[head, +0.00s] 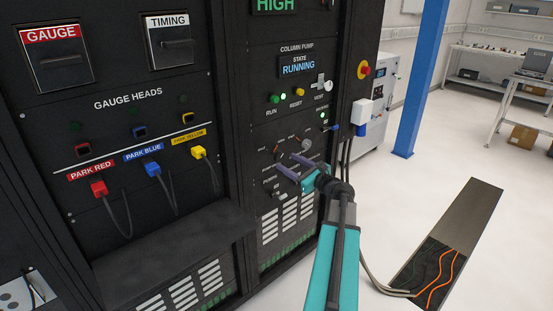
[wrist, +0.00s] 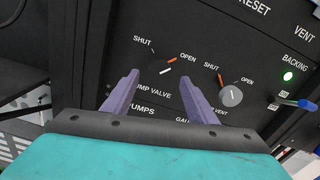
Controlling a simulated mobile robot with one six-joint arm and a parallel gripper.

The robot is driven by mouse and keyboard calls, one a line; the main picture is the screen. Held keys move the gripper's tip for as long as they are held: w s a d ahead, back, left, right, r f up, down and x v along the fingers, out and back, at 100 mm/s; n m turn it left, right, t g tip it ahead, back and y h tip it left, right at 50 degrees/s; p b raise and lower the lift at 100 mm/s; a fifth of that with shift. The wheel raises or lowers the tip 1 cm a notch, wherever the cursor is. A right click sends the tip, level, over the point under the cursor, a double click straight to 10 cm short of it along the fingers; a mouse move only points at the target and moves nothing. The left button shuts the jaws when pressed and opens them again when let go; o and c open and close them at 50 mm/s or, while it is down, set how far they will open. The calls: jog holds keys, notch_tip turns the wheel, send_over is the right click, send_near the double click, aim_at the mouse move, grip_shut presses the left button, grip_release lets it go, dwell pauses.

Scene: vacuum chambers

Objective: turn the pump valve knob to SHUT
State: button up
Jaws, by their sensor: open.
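The pump valve knob (wrist: 164,74) is dark and sits on the black panel between the SHUT and OPEN labels in the wrist view. Its white line slants up and right, and an orange-red mark lies on the OPEN side. My gripper (wrist: 158,80) is open, with one purple finger on each side of the knob. I cannot tell whether the fingers touch it. In the head view my gripper (head: 287,162) is at the lower panel, and its fingers and wrist partly hide the knob and its label.
A grey vent knob (wrist: 231,95) sits close to the right finger; it also shows in the head view (head: 306,145). A blue-handled lever (wrist: 297,103) sticks out further right. A dark shelf (head: 170,240) juts out at left. Floor at right holds an open cable trench (head: 480,205).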

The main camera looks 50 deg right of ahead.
aim_at(280, 158)
jog(key=w, duration=0.6)
jog(key=shift+w+d+p, duration=0.25)
jog(key=shift+p, duration=0.1)
